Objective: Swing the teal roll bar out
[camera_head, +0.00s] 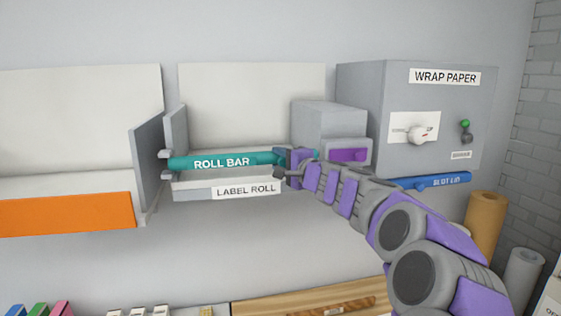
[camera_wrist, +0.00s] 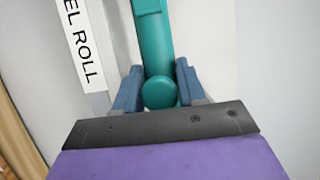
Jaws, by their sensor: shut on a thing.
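The teal roll bar (camera_head: 223,161) lies level across the front of the label roll holder (camera_head: 180,195) in the head view, with a white "ROLL BAR" label on it. My gripper (camera_head: 285,159) is at the bar's right end. In the wrist view the teal bar (camera_wrist: 153,50) runs up between the two blue fingers of my gripper (camera_wrist: 158,90), which are shut on its rounded end. The bar's left end sits by a small grey bracket at the holder's left wall. My gripper partly hides the bar's right end.
A grey box with a purple drawer (camera_head: 348,155) stands right of the bar. The wrap paper cabinet (camera_head: 440,85) with a blue lid bar (camera_head: 435,182) is further right. An orange-fronted shelf (camera_head: 65,214) is at left. Brown (camera_head: 487,222) and grey rolls stand lower right.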

